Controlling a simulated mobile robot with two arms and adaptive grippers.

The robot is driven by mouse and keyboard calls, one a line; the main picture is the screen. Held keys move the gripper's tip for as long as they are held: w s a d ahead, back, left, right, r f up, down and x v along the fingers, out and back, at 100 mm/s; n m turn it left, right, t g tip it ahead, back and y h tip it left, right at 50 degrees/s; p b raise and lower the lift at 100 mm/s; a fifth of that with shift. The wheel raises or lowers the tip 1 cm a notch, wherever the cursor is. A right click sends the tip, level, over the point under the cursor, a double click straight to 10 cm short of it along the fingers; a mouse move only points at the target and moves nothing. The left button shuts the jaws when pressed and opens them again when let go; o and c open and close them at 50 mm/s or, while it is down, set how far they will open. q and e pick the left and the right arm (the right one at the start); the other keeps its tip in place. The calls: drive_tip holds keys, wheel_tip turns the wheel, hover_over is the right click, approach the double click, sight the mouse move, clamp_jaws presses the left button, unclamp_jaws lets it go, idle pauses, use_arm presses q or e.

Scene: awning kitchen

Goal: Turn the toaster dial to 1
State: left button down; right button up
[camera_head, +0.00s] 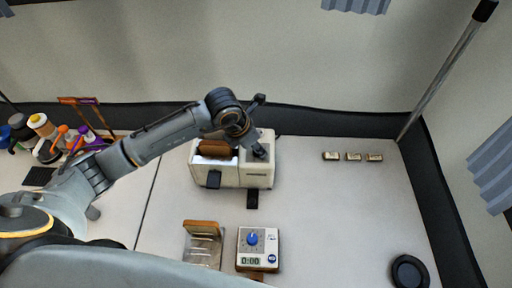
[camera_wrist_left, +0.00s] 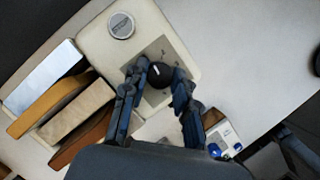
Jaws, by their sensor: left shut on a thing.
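The cream toaster (camera_head: 258,174) stands on the counter near the back wall, with brown bread (camera_head: 214,148) in its top. In the left wrist view the toaster top (camera_wrist_left: 92,40) shows a round silver button (camera_wrist_left: 121,25) and a black dial (camera_wrist_left: 160,74) on a grey square plate. My left gripper (camera_wrist_left: 160,84) is shut on the dial, one finger on each side. In the head view my left gripper (camera_head: 258,150) reaches down to the toaster's right end and hides the dial. The dial's numbers are too small to read.
A white timer (camera_head: 244,248) with a blue knob and a 0:00 display stands in front of the toaster, beside a bread item (camera_head: 202,228). Three small blocks (camera_head: 353,156) lie at the right. A black round object (camera_head: 410,271) is at front right. Bottles (camera_head: 42,125) crowd the left.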

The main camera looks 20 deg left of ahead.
use_arm(q)
drive_tip(key=shift+n+y+b, duration=0.3)
drive_tip(key=shift+n, duration=0.4)
drive_tip(key=c, duration=1)
unclamp_jaws()
drive_tip(key=shift+c, duration=0.2)
drive_tip(key=v, duration=1.2)
drive_tip(key=shift+s, duration=0.2)
drive_tip(key=shift+s+d+f, duration=0.1)
drive_tip(key=shift+f, duration=0.05)
